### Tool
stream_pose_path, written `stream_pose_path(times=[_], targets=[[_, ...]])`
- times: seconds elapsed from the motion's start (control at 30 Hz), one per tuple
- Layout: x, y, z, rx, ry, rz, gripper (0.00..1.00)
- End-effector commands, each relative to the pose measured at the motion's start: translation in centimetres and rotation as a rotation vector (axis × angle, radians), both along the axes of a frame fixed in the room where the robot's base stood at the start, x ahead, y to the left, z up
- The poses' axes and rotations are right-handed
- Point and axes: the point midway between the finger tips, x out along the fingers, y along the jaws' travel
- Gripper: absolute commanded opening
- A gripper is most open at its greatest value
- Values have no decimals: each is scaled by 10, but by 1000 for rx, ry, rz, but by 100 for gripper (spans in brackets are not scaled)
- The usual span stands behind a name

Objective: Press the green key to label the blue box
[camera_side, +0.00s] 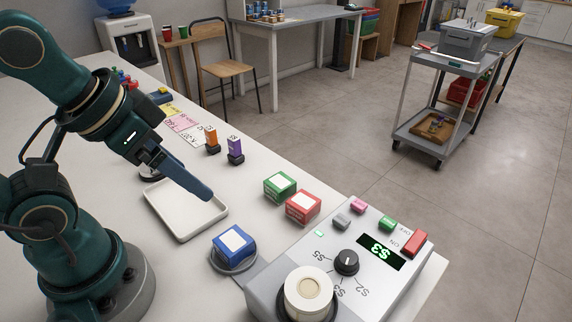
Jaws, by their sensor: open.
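The blue box (234,241) has a white top and sits on a round grey pad (246,266) left of the grey label machine (265,289). The green key (388,223) is on the machine's top, between the pink key (359,206) and the red switch (414,241). A grey key (341,221) sits at the near left of the pink one. The lit display (380,252) appears to read S3. My gripper (207,193) is open and empty, pointing down to the right above the white tray, apart from the box and keys.
A white tray (158,210) lies beneath my gripper. A green box (279,186) and a red box (303,207) stand behind the machine. A black knob (346,262) and a white roll (308,290) stand up from the machine. Orange (211,138) and purple (235,150) items stand farther back.

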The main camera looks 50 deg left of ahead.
Motion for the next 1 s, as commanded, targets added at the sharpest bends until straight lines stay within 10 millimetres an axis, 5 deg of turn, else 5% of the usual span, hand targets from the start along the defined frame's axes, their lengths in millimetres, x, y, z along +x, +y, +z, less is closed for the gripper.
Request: stream_pose_path(times=[0.03,0.2,1.0], targets=[[0,0,0,0,0,0,57],[0,0,0,0,0,0,0],[0,0,0,0,0,0,0]])
